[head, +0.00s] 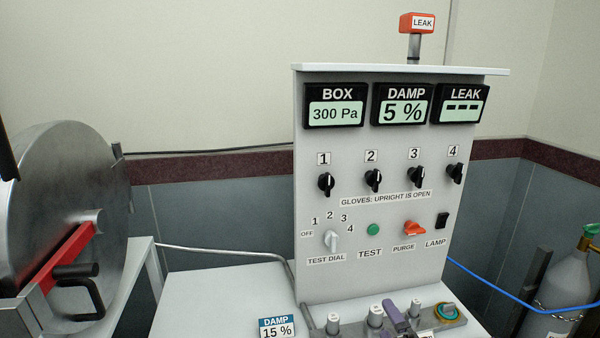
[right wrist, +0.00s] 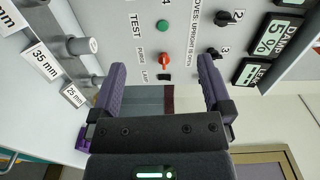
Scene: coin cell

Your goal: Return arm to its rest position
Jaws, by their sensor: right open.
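My right gripper (head: 397,317) shows at the bottom of the head view as a purple finger in front of the control panel (head: 318,275). In the right wrist view its two purple fingers (right wrist: 161,82) stand wide apart with nothing between them. The panel, with its green test button (right wrist: 162,26) and orange purge knob (right wrist: 164,62), lies beyond the fingers. Most of the right arm is hidden below the head view. I do not see my left gripper.
The panel displays read BOX 300 Pa (head: 335,113), DAMP 5 % (head: 403,108) and LEAK dashes (head: 461,106). A round metal door (head: 60,190) with a red bar stands left. A gas cylinder (head: 570,280) stands right. Metal posts (head: 333,322) stand on the bench (head: 215,300) below the panel.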

